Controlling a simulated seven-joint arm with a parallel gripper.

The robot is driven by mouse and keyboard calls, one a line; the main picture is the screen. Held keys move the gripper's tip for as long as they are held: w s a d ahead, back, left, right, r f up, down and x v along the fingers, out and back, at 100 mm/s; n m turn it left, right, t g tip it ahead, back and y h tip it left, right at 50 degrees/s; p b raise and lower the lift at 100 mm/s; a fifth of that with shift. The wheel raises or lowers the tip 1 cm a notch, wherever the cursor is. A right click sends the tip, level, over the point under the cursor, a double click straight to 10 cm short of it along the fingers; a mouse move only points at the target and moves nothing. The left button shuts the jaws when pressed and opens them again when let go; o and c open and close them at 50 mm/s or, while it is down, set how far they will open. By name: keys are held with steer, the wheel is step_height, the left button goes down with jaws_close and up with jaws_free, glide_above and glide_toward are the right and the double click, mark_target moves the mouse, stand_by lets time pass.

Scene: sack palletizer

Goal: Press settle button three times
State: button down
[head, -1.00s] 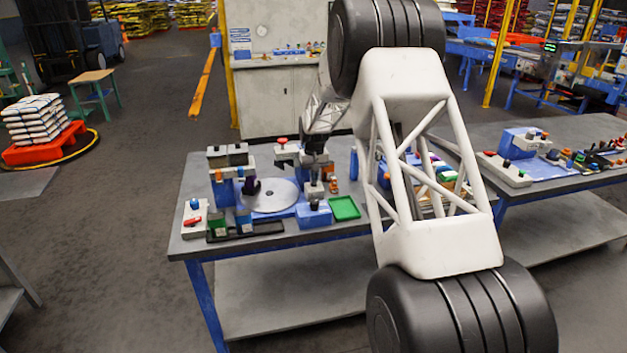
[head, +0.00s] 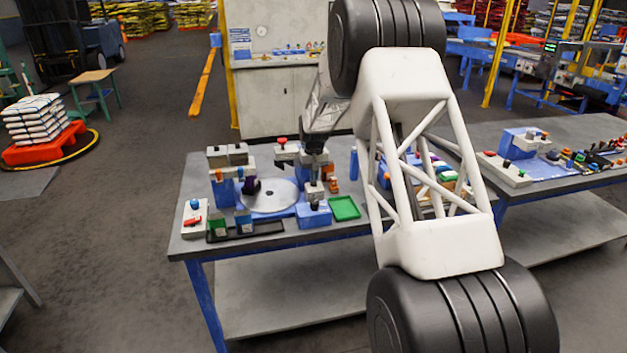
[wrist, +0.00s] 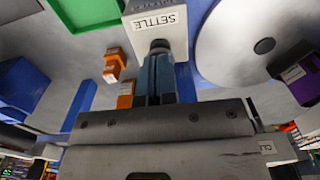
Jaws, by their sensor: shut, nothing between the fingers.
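The settle button (wrist: 160,44) is a dark knob on a pale-faced box labelled SETTLE (wrist: 160,20), seen at the top middle of the wrist view. In the head view my gripper (head: 315,201) points down onto the top of the box and hides the button. I cannot tell whether the fingertips touch the button or press it.
A green tray (head: 344,208) lies just right of the box, with small orange blocks (head: 333,186) behind it. A round grey disc (head: 272,195) lies to the left. A post with a red knob (head: 281,142) stands behind. A black tray (head: 262,229) lies front left.

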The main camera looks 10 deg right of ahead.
steer(key=shift+r, duration=0.65)
step_height(320, 180, up, 7)
stand_by(1.2)
steer(key=s+a+r, duration=0.1)
steer(key=s+r, duration=0.5)
steer(key=s, duration=0.4)
steer(key=s+a+r+t, duration=0.15)
steer(key=s+r, duration=0.35)
steer(key=s, duration=0.6)
steer(key=s+a+r, duration=0.2)
steer(key=s+r, duration=0.4)
steer(key=s, duration=0.4)
steer(key=s+a+f, duration=0.1)
steer(key=s+f, duration=0.1)
steer(key=s, duration=1.4)
steer(key=s+a+f+t, duration=0.1)
steer(key=s+f, duration=0.1)
steer(key=s, duration=1.4)
steer(key=shift+s+f, duration=0.15)
steer(key=shift+f, duration=0.15)
